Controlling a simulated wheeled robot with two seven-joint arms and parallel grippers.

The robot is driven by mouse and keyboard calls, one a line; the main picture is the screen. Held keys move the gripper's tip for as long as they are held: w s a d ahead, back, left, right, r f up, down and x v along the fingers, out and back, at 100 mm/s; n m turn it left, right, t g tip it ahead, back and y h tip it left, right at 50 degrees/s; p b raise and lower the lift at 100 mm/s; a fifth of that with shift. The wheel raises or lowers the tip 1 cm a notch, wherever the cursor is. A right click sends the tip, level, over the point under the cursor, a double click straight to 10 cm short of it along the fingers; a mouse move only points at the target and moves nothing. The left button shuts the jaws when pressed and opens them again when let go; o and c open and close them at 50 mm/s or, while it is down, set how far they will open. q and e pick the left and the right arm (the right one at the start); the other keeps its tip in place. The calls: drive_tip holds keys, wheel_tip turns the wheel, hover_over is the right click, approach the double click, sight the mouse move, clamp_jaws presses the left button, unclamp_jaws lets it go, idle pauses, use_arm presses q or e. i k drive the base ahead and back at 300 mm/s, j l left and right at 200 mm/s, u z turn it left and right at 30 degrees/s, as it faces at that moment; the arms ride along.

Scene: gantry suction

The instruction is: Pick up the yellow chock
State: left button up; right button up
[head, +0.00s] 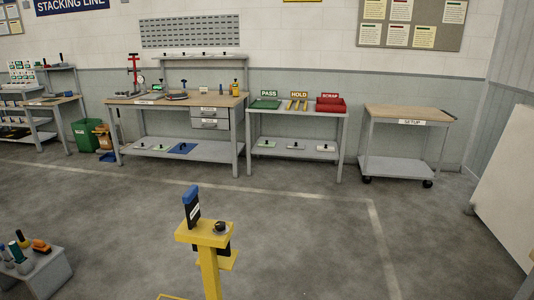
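I cannot make out anything that is clearly the yellow chock. Yellow things in view are a small yellow bottle (236,88) on the workbench, yellow strips (298,105) under the HOLD sign, and a tall yellow stand (208,262) in the foreground. An orange piece (41,246) lies on a low grey block at the lower left; its kind is unclear. Neither of my grippers is in view.
Along the back wall stand a workbench (191,101), a grey table with a red bin (330,105) and green tray (265,104), and a wheeled SETUP cart (408,115). A green bin (86,136) stands left. The mid floor is clear.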

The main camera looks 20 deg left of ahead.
sight(22, 243)
drive_tip(key=i+l, duration=0.15)
drive_tip(key=i, duration=0.65)
drive_tip(key=i+l+z, duration=0.1)
drive_tip(key=i, duration=0.65)
drive_tip(key=i+l, duration=0.2)
drive_tip(key=i, duration=0.6)
drive_tip(key=i+j+u, duration=0.3)
drive_tip(key=u, duration=0.15)
drive_tip(key=i+j+u, duration=0.1)
drive_tip(key=i+u, duration=0.85)
drive_tip(key=i+l+u, duration=0.25)
drive_tip(key=i+u, duration=0.25)
drive_tip(key=i+l+u, duration=0.3)
drive_tip(key=u, duration=0.15)
drive_tip(key=i+j+u, duration=0.2)
drive_tip(key=i+u, duration=0.7)
drive_tip(key=i, duration=0.15)
drive_tip(key=i+l+u, duration=0.1)
drive_tip(key=i+u, duration=0.4)
drive_tip(key=i+j+z, duration=0.1)
drive_tip(key=i, duration=0.35)
drive_tip(key=i+j+z, duration=0.1)
drive_tip(key=i, duration=0.35)
